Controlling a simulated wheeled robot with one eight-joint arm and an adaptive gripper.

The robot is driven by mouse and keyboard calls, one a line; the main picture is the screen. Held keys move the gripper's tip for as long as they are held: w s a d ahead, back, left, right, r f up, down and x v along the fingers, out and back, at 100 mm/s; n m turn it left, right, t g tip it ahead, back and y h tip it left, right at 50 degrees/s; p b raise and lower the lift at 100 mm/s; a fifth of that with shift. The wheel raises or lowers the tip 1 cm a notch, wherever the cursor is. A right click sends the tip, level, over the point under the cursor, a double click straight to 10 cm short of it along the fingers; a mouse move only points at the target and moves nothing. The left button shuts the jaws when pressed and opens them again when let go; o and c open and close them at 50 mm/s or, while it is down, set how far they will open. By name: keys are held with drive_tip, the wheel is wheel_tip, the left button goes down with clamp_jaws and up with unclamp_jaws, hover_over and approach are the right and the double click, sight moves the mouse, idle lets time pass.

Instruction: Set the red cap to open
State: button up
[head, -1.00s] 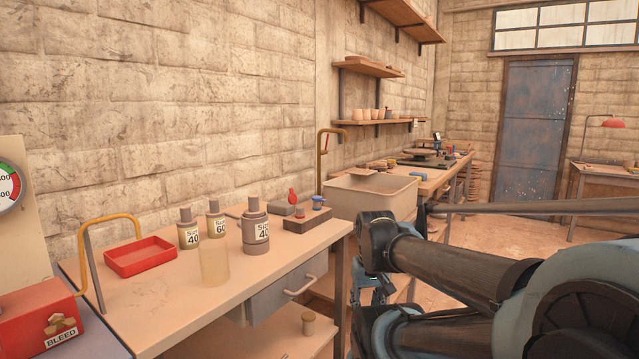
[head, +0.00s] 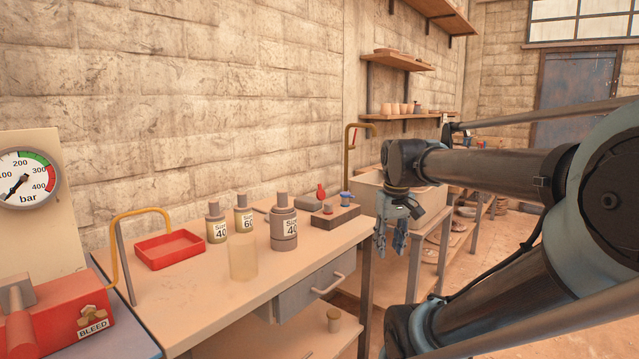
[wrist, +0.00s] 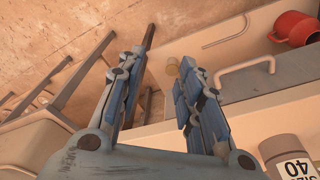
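A dark block (head: 337,216) sits at the right end of the workbench. A small red cap-like piece (head: 328,208) and a blue-topped piece (head: 347,198) stand on it. A red bulb-shaped piece (head: 320,192) stands just behind the block. Which red piece is the red cap, and how it is set, I cannot tell. My gripper (head: 392,238) hangs pointing down, right of the block and past the bench's right edge, touching nothing. In the wrist view my gripper (wrist: 162,58) has its fingers apart with nothing between them.
Labelled bottles, among them a large grey one (head: 284,225), stand left of the block. A clear yellowish cylinder (head: 243,260) and a red tray (head: 169,249) are further left. A drawer handle (head: 328,284) juts from the bench front. A pale basin (head: 368,184) lies behind my gripper.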

drive_tip(key=w+a+r+n+g, duration=0.15)
drive_tip(key=w+a+r, duration=0.25)
drive_tip(key=w+r, duration=0.4)
drive_tip(key=w+a+r+n+t, duration=0.1)
drive_tip(key=w+a+r+n, duration=0.25)
drive_tip(key=w+r, duration=0.45)
wheel_tip(320, 180, up, 12)
drive_tip(key=n+g, duration=0.1)
drive_tip(key=n, duration=0.2)
hover_over(320, 192)
drive_tip(key=w, duration=0.1)
wheel_tip(320, 192, down, 17)
drive_tip(key=shift+w+r, duration=0.15)
drive_tip(key=shift+r, duration=0.05)
clamp_jaws()
